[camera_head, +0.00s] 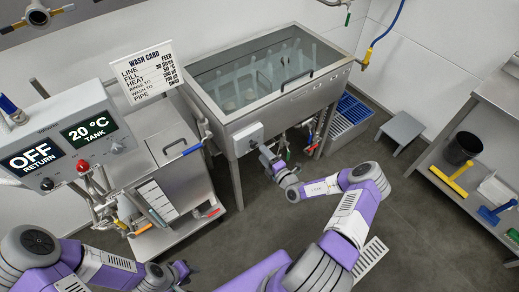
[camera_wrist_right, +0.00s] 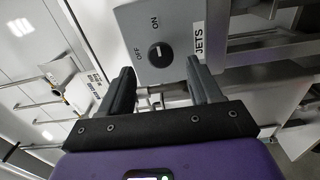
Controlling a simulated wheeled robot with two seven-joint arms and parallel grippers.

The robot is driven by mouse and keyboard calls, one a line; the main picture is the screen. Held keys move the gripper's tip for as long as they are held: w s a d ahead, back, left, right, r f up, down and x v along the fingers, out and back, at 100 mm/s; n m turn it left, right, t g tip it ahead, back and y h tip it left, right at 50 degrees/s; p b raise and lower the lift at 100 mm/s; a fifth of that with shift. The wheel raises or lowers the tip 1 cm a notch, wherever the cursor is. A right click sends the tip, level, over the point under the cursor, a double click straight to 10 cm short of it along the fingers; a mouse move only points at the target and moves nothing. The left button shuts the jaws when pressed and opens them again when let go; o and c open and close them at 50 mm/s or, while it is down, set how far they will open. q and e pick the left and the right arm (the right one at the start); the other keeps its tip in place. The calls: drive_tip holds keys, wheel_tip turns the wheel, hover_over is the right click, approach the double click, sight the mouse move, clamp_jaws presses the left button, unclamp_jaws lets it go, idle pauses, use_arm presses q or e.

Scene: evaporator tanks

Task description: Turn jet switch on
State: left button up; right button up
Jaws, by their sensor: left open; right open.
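The jet switch is a black round knob (camera_wrist_right: 160,55) on a grey box (camera_wrist_right: 180,22) marked OFF, ON and JETS in the right wrist view. A pale mark shows on the knob, but I cannot tell surely which label it points to. In the head view the box (camera_head: 247,138) is on the front of the wash tank (camera_head: 270,85). My right gripper (camera_wrist_right: 160,68) is open, with its fingers either side of the knob in the picture; contact is not visible. In the head view it (camera_head: 268,155) is beside the box. My left gripper (camera_head: 181,272) is low at left, open.
A control panel (camera_head: 62,145) reading OFF RETURN and 20 °C TANK stands at left, above a steel unit with pipes and valves. A wash card (camera_head: 150,72) stands behind. Hoses and valves hang below the tank.

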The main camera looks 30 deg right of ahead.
drive_tip(key=s, duration=0.3)
drive_tip(key=shift+d, duration=0.1)
idle(0.3)
